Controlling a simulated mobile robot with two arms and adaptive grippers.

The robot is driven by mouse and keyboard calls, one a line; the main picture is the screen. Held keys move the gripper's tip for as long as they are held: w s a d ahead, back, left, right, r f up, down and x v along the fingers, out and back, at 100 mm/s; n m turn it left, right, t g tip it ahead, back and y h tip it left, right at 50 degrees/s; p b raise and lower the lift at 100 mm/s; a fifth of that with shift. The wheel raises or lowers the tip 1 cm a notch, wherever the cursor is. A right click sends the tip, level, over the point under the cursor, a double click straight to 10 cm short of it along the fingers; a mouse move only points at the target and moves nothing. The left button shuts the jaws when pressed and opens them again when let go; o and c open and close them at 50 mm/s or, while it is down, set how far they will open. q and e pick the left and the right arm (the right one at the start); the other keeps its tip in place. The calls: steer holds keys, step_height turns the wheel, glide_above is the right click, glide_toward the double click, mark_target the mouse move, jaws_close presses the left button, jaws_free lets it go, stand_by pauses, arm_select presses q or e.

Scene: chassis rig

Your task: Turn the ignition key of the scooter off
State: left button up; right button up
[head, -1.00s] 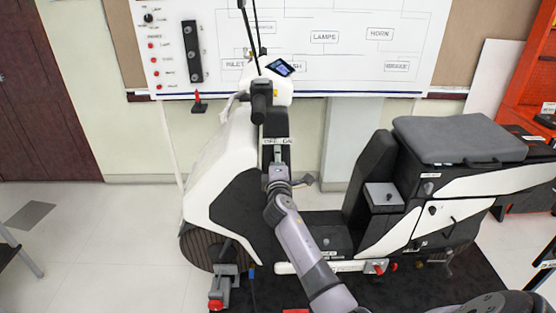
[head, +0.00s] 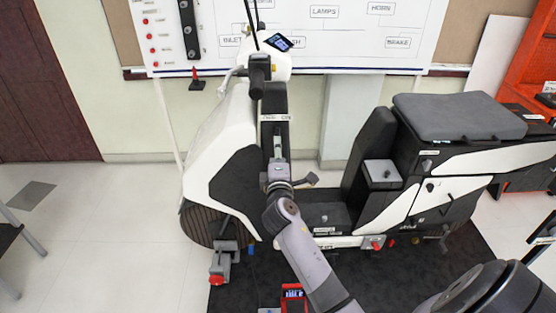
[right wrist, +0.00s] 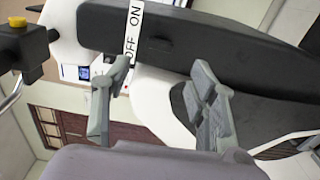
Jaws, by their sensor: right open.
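The white and black scooter (head: 222,140) stands side-on in the head view. A white OFF/ON label (head: 274,118) is on its dark front column, below the handlebar. The label also shows in the right wrist view (right wrist: 134,28), turned on its side. My right gripper (head: 277,143) is in front of the column, just below the label. In the right wrist view its two fingers (right wrist: 160,72) are spread apart with nothing between them, and the label lies beyond the left finger. I cannot make out the ignition key in either view. My left gripper is not in view.
A whiteboard (head: 350,45) with a labelled diagram hangs behind the scooter. A dark mat (head: 400,275) lies under it, with a red device (head: 293,297) at the lower middle. A red shelf (head: 530,80) stands at right.

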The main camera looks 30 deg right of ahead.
steer(key=shift+v, duration=1.5)
steer(key=shift+f, duration=0.1)
